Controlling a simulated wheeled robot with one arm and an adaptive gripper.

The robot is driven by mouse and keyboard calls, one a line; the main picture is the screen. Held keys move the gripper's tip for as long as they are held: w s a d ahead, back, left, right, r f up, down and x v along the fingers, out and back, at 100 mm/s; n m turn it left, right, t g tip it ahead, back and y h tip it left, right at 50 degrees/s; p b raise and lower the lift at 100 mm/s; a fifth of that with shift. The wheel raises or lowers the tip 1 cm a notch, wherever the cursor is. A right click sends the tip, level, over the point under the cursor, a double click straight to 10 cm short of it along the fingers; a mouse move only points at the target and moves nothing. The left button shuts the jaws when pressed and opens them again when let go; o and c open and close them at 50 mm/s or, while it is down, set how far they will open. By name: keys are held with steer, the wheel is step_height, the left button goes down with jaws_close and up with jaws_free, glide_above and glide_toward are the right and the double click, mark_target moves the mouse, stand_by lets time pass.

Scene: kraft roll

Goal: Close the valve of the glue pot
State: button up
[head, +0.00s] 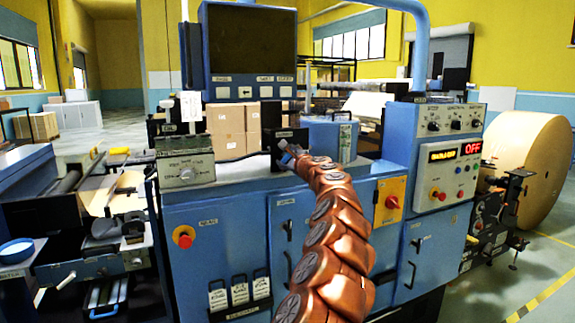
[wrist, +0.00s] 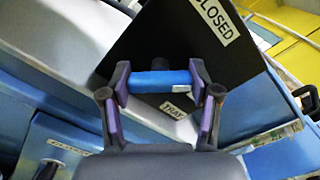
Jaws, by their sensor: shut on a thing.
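My gripper (wrist: 160,74) is shut on a blue bar-shaped handle (wrist: 160,83), with one purple-padded finger at each end of it. The handle lies in front of a dark plate (wrist: 150,42), which appears tilted in the wrist view. A "CLOSED" label (wrist: 215,20) is on the plate's upper right, beyond the handle. A second label (wrist: 174,110), partly hidden, reads "TRA" below the handle. In the head view my gripper (head: 286,156) is small, at a dark box (head: 290,136) on the blue machine. The handle's pivot and the glue pot cannot be clearly made out.
A blue box (head: 322,139) stands just right of the dark box.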

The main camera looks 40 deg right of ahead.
steer(key=n+b, duration=0.2)
steer(key=n, duration=0.1)
steer(key=n+b, duration=0.2)
steer(key=n, duration=0.1)
steer(key=shift+w+f+b, duration=0.1)
steer(key=shift+f+b, duration=0.1)
steer(key=shift+b, duration=0.15)
steer(key=shift+r+n+b, duration=0.2)
steer(key=shift+n+b, duration=0.6)
steer(key=shift+n, duration=0.5)
steer(key=o, duration=1.2)
steer(key=shift+c, duration=0.2)
steer(key=shift+s, duration=0.2)
